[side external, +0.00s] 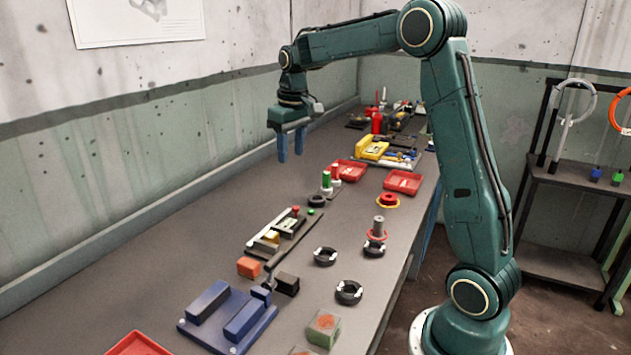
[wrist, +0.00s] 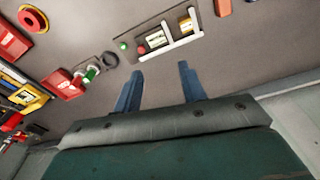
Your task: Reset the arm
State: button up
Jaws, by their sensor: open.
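My gripper (side external: 291,143) hangs above the far side of the long grey table, near the wall, pointing down. Its two blue fingers stand apart with nothing between them. In the wrist view the open fingers (wrist: 160,84) show over bare table. The arm is raised and bent well above the table, and it touches no object in view.
Below are a dark strip with small parts (side external: 284,231), black rings (side external: 325,256), a grey post with a red ring (side external: 377,230), red trays (side external: 403,182), a blue fixture (side external: 228,318) and an orange block (side external: 249,267). The table along the wall is clear.

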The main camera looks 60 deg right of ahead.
jog(key=s+a+r+n+t, duration=0.1)
jog(key=s+a+r+t, duration=0.1)
jog(key=s+a, duration=0.65)
jog(key=s+a+r+n+t, duration=0.1)
jog(key=s+a+r, duration=0.2)
jog(key=s+a, duration=0.55)
jog(key=s+a+f+t, duration=0.1)
jog(key=s+f, duration=0.3)
jog(key=s, duration=0.5)
jog(key=shift+a, duration=0.2)
